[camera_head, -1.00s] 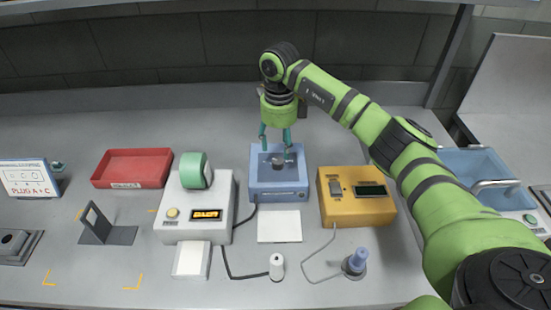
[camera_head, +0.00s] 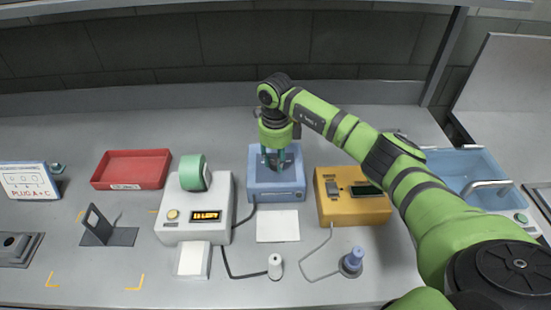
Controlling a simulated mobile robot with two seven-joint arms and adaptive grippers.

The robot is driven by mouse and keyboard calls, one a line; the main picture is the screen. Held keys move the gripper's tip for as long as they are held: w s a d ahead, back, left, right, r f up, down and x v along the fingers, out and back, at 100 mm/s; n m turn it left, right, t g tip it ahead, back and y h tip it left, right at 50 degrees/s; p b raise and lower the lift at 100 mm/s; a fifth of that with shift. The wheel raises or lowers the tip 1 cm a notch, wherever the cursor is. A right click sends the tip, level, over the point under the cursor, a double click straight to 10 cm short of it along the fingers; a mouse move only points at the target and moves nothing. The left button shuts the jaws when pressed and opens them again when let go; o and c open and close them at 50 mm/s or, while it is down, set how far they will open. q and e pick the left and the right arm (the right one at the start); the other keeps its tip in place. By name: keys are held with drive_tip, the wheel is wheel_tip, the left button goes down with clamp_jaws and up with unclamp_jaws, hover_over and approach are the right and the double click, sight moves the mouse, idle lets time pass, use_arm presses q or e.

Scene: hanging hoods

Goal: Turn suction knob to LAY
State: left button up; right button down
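My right gripper (camera_head: 277,164) points down over the top of the blue box (camera_head: 277,196) at the centre of the bench. Its teal fingers reach down to the recessed top of the box. The small grey knob seen there earlier is now hidden behind the fingers. I cannot tell whether the fingers touch the knob or are closed on it. No readable label marks the suction knob or a LAY setting. My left gripper is not in view.
A white device (camera_head: 196,217) with a green roll and lit display stands left of the blue box. A yellow box (camera_head: 350,208) stands to its right. A red tray (camera_head: 131,169) lies at left, a blue basin (camera_head: 468,172) at right. Cabled plugs lie in front.

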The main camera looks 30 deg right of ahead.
drive_tip(key=shift+m, duration=0.3)
drive_tip(key=shift+m+b, duration=0.3)
drive_tip(key=shift+m, duration=0.3)
drive_tip(key=m, duration=0.3)
drive_tip(key=shift+m+b, duration=0.3)
drive_tip(key=m, duration=0.3)
drive_tip(key=shift+m, duration=1.6)
drive_tip(key=c, duration=0.9)
unclamp_jaws()
